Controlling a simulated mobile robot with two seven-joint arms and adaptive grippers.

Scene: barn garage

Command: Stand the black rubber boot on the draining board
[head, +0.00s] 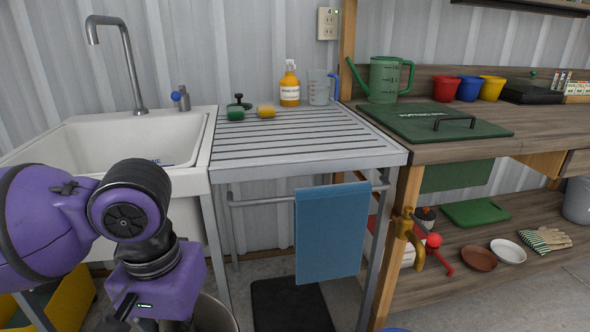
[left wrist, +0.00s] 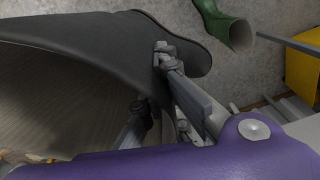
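The black rubber boot (left wrist: 95,35) fills the left of the left wrist view, its shaft opening toward the camera and its rounded foot toward the top right. My left gripper (left wrist: 152,82) is at the boot's rim; its fingers are spread apart, one over the outside and one by the opening. Contact is unclear. In the head view my left gripper is cut off at the bottom, beside a round grey rim (head: 218,312) that may be the boot's. The draining board (head: 300,138), grey and slatted, stands right of the sink. My right gripper is not in view.
A blue towel (head: 331,232) hangs below. A brass tap (head: 407,235) projects at right. A green boot (left wrist: 224,28) lies on the floor.

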